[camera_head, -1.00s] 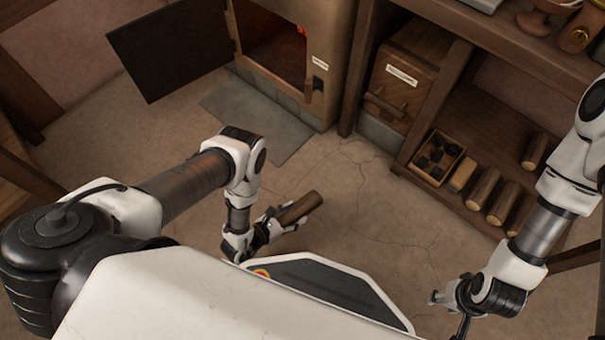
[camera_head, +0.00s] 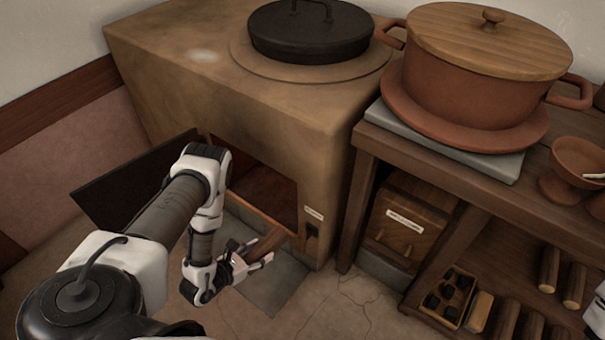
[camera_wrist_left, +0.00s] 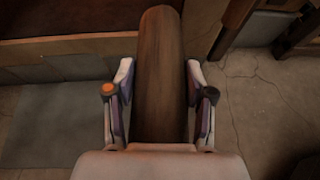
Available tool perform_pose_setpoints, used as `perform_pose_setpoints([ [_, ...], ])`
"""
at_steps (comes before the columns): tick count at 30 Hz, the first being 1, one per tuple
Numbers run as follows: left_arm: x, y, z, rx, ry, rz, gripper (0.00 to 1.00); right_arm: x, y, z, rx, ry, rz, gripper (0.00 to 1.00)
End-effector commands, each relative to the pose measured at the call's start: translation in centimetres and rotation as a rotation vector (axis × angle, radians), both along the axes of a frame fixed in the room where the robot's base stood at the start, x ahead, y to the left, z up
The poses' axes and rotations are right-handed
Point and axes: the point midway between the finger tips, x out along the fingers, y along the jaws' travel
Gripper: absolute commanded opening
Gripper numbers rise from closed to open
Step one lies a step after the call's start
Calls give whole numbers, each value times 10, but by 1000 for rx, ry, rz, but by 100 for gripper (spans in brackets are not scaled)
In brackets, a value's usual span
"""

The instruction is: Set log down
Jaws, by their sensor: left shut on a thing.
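The log (camera_head: 270,241) is a short dark brown round piece of wood. My left gripper (camera_head: 252,259) is shut on it and holds it in front of the open firebox (camera_head: 262,192) of the clay stove (camera_head: 240,110). In the left wrist view the log (camera_wrist_left: 160,70) points away from me between the two fingers of the left gripper (camera_wrist_left: 159,95). Its far end overlaps the dark firebox edge (camera_wrist_left: 65,42) there; I cannot tell whether it is inside. My right gripper is out of view; only a bit of its white arm shows at the right edge.
The dark stove door (camera_head: 125,185) stands open to the left. A grey slab (camera_head: 275,285) lies on the floor below the opening. To the right, a wooden shelf (camera_head: 480,215) holds several logs (camera_head: 548,270), a box of dark lumps (camera_head: 447,297) and a large lidded pot (camera_head: 460,90).

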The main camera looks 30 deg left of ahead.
Motion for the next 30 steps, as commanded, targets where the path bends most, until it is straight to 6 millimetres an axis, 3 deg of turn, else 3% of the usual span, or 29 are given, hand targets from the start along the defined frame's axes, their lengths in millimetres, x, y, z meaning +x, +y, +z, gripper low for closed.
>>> perform_pose_setpoints([
  [1, 8, 15, 17, 0, -5, 39, 7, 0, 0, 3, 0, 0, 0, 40],
  [3, 17, 31, 32, 0, -5, 77, 7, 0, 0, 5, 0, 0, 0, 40],
  [7, 33, 46, 49, 0, -4, 108, 7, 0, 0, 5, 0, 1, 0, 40],
  [11, 56, 43, 49, 1, -3, 102, 7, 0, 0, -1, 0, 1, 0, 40],
  [21, 162, 35, 46, 2, -5, 102, 7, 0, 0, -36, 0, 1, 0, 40],
  [30, 231, 29, 47, 2, -4, 102, 7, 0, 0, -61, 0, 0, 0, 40],
])
